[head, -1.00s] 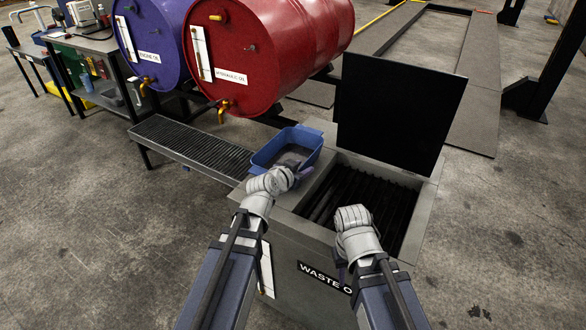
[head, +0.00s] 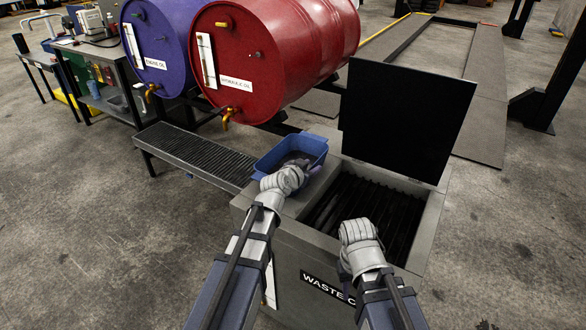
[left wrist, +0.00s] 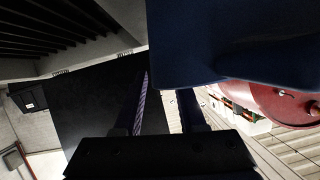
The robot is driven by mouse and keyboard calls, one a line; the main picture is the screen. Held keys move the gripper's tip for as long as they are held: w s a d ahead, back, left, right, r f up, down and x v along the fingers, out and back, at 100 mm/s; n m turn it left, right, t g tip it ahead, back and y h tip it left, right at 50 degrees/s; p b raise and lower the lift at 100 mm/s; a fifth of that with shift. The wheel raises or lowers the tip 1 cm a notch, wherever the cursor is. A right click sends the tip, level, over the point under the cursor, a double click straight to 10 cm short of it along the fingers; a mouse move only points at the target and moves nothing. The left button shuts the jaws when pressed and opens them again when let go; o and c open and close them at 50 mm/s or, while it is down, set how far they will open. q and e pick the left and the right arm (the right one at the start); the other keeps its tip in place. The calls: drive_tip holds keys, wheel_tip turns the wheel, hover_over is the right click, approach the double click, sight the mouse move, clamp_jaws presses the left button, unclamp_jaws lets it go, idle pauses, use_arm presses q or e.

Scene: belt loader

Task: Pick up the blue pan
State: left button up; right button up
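The blue pan (head: 268,164) sits on the left part of the top of the grey waste oil box (head: 293,205), beside its opening. My left gripper (head: 307,170) is at the pan's near right side, its fingers partly hidden behind my wrist. In the left wrist view the pan's dark blue wall (left wrist: 235,45) fills the upper right. There the gripper's fingers (left wrist: 165,100) stand apart with a gap between them, and the pan covers part of the right finger. My right gripper (head: 345,268) is over the box's near right side; its fingers are mostly hidden.
The box's black lid (head: 405,115) stands open behind its slatted opening (head: 365,208). A red drum (head: 265,60) and a blue drum (head: 160,45) lie behind the pan. A grated tray (head: 195,155) runs to the left of the box.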

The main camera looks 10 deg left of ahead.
use_arm(q)
drive_tip(key=x, duration=0.2)
drive_tip(key=shift+w+f+b, duration=0.1)
drive_tip(key=shift+w+b, duration=0.15)
drive_tip(key=shift+b, duration=0.05)
drive_tip(key=shift+c, duration=0.2)
clamp_jaws()
idle(0.9)
